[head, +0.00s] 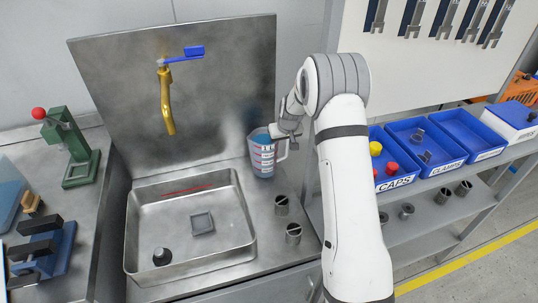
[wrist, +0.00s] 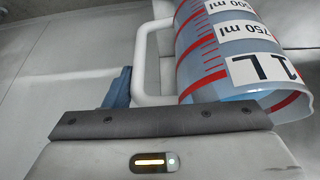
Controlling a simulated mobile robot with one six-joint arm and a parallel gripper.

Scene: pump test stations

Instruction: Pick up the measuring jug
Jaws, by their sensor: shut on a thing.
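The measuring jug (head: 262,158) is clear and bluish with red marks and white labels. It is upright at the right rear of the steel sink unit, and I cannot tell whether its base touches the surface. My gripper (head: 278,131) is at the jug's upper right side, by its handle, and is shut on it. In the wrist view the jug (wrist: 222,45) fills the upper right, with its white handle (wrist: 141,70) to the left. A dark gripper edge hides part of it, so the exact grip contact is hidden.
The sink basin (head: 134,222) is left of the jug, with a brass tap (head: 167,100) above it. Two metal cups (head: 293,233) stand in front of the jug. Blue bins (head: 443,171) are on a shelf to the right. A green press (head: 78,150) stands at the left.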

